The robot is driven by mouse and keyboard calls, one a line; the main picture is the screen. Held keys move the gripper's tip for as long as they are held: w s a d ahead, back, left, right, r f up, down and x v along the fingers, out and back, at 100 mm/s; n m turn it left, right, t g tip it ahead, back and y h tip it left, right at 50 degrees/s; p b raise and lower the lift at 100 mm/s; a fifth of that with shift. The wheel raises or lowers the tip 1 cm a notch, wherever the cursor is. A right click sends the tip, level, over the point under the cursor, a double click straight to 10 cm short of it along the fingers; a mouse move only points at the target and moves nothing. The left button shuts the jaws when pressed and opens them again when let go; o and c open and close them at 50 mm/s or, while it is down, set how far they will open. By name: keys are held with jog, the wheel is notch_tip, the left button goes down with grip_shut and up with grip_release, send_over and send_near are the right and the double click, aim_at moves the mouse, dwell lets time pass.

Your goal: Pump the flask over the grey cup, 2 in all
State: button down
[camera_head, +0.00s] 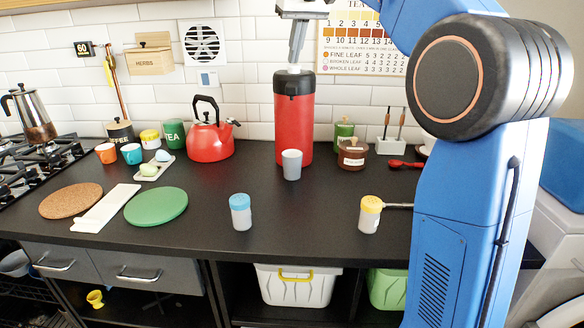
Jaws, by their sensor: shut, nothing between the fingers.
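The flask (294,122) is a tall red cylinder with a black top and a small pale pump button, standing upright at the back of the dark counter. The grey cup (291,164) stands upright right in front of the flask's base; its inside is hidden. My gripper (295,68) points down with its fingers shut and empty, directly over the flask's top. The fingertips are at the pump button; I cannot tell whether they touch it.
A red kettle (209,138) stands left of the flask, a brown jar (352,153) and green canister (343,132) right. A blue-lidded shaker (240,211) and yellow-lidded shaker (369,214) stand near the front edge. A green round mat (156,207) lies left. The counter's front middle is clear.

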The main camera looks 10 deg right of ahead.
jog(key=shift+f, duration=0.5)
jog(key=shift+r, duration=0.95)
jog(key=shift+f, duration=0.95)
dwell(0.4)
jog(key=shift+r, duration=0.95)
